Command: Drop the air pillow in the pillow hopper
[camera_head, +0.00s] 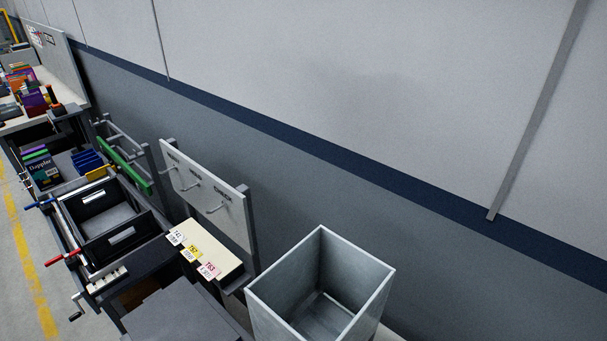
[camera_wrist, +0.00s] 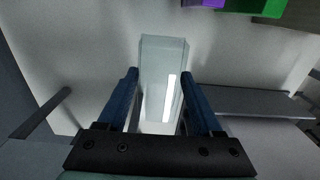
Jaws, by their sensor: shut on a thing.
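My gripper (camera_wrist: 160,100) shows in the wrist view, with two blue fingers on a dark crossbar. It is shut on a pale, see-through air pillow (camera_wrist: 160,65), which stretches out between and beyond the fingers. A bright white strip shows on its right part. In the head view a tall, open-topped grey bin (camera_head: 345,265) stands at the bottom centre, against the wall. It looks like the pillow hopper, and the part of its floor in view looks empty. My gripper and the pillow are not in the head view.
Left of the bin are a panel with hooks (camera_head: 205,190) and a pale shelf with coloured labels (camera_head: 212,250). Further left are a dark crate (camera_head: 112,232) and a bench with books. A purple block (camera_wrist: 203,3) and a green one (camera_wrist: 272,12) edge the wrist view.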

